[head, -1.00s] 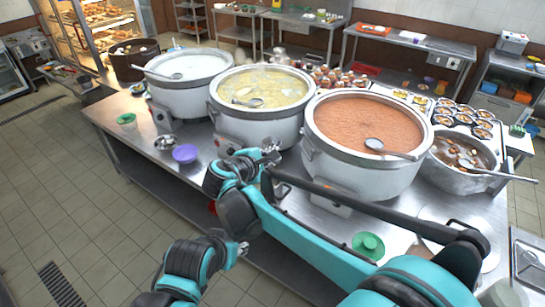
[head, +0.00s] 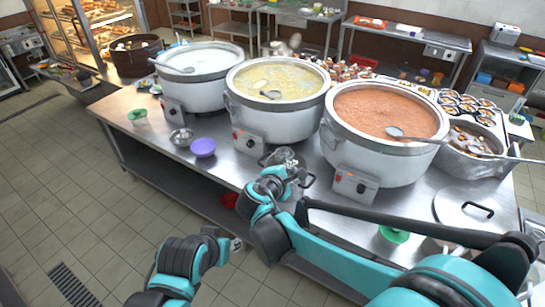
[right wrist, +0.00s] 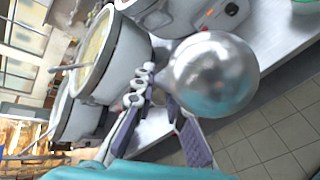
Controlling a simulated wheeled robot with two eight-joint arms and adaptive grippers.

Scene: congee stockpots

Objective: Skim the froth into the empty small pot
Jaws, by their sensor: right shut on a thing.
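My right gripper (head: 288,164) is in front of the middle stockpot (head: 278,102), low beside its front wall. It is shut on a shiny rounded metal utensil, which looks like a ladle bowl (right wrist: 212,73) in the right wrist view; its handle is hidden. The purple fingers (right wrist: 160,118) show beside it. The middle pot holds pale yellow liquid with a ladle (head: 270,95) in it. The right pot (head: 385,150) holds orange-brown contents, the left pot (head: 195,88) white. A small steel bowl (head: 181,137) stands on the table. My left gripper (head: 235,243) is off the table front; its jaws are unclear.
A purple bowl (head: 202,147) stands beside the steel bowl. A smaller pot of brown stew (head: 475,150) stands at the right, with cups (head: 465,103) behind it. A green item (head: 393,234) and a round lid (head: 465,207) lie near the table's front right.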

